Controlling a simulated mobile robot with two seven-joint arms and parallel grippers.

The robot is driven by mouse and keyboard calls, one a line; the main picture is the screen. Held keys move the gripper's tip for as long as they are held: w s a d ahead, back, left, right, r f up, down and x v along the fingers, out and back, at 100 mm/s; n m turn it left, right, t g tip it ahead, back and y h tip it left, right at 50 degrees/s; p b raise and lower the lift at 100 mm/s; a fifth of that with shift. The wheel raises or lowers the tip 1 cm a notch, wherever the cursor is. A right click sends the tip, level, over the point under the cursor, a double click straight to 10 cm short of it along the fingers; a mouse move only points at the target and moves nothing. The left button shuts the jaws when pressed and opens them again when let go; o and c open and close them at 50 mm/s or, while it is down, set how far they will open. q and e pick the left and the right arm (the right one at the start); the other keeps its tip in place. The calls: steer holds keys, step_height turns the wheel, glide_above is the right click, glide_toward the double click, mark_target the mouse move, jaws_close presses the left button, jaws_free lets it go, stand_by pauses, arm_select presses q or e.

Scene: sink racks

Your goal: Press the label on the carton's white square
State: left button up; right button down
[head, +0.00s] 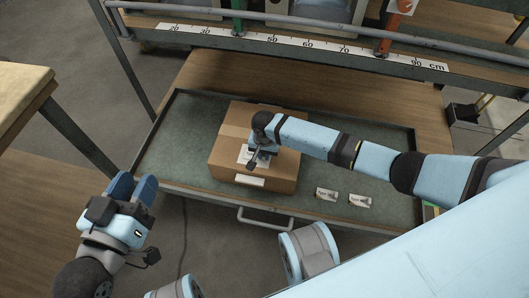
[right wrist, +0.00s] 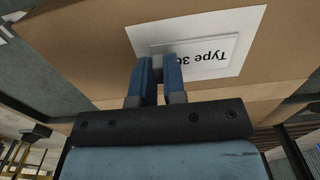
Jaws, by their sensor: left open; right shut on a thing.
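The brown carton (head: 232,135) stands closed on the green-topped tray. Its white square (right wrist: 150,30) is on the top face; in the head view it is partly hidden by my right gripper (head: 256,160). In the right wrist view my right gripper (right wrist: 160,72) is shut on the label (right wrist: 210,55), a white plate reading "Type 30", partly covered by the fingers. The label lies over the white square, within its outline; whether it touches, I cannot tell. My left gripper (head: 135,188) is open and empty, left of the tray.
Two small printed labels (head: 326,195) (head: 359,201) lie on the tray (head: 400,190) right of the carton. A white patch (head: 249,181) is on the carton's front face. A rail with a centimetre scale (head: 300,43) runs behind. A wooden table (head: 25,85) stands at left.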

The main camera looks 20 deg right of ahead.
steer(key=c, duration=1.1)
jaws_free()
steer(key=shift+f, duration=0.1)
arm_select(q)
step_height(320, 180, up, 9)
steer(key=n+t+p, duration=0.1)
steer(key=t+p, duration=0.2)
steer(key=p, duration=0.3)
steer(key=shift+s+a+t+p, duration=0.25)
steer(key=shift+t+p, duration=0.05)
steer(key=shift+p, duration=0.1)
arm_select(e)
step_height(320, 180, up, 14)
steer(key=shift+f, duration=0.1)
